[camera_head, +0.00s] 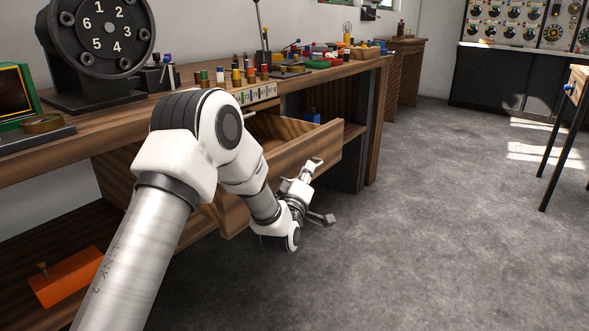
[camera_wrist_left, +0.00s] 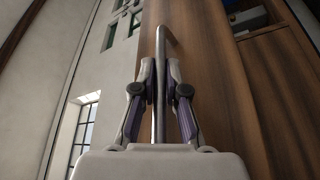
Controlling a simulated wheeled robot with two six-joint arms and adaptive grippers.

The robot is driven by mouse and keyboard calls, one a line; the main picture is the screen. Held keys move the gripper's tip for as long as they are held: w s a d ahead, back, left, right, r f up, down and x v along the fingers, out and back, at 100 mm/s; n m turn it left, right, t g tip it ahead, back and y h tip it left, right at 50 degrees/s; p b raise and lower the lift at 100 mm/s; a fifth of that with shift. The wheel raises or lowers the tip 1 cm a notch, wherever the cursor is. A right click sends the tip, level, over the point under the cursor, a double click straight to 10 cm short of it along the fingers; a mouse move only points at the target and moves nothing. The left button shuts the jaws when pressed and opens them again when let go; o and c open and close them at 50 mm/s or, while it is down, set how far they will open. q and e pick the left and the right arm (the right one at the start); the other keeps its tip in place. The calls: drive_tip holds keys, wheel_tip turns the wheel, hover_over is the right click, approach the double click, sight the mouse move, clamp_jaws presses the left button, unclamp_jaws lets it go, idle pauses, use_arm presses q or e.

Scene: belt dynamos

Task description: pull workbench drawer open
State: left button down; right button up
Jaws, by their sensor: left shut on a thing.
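The workbench drawer (camera_head: 318,146) is wooden and stands pulled out from under the bench top in the head view. Its front panel fills much of the left wrist view (camera_wrist_left: 210,100). My left gripper (camera_head: 314,164) is at the drawer's front. In the left wrist view, its two fingers (camera_wrist_left: 160,90) are shut on a metal bar handle (camera_wrist_left: 160,60), which runs between them. My left arm hides part of the drawer front in the head view. My right gripper does not show.
The workbench top (camera_head: 352,66) carries spools and small parts. A large numbered dial (camera_head: 102,30) stands at its left. An orange box (camera_head: 66,278) lies on the lower shelf. The grey floor (camera_head: 430,220) right of the drawer is clear. A table (camera_head: 572,95) stands at the far right.

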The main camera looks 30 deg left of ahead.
use_arm(q)
drive_tip(key=d, duration=0.3)
drive_tip(key=shift+s+d+f, duration=0.1)
drive_tip(key=shift+s+d, duration=0.05)
drive_tip(key=shift+d, duration=0.25)
drive_tip(key=c, duration=1.5)
unclamp_jaws()
drive_tip(key=v, duration=1.2)
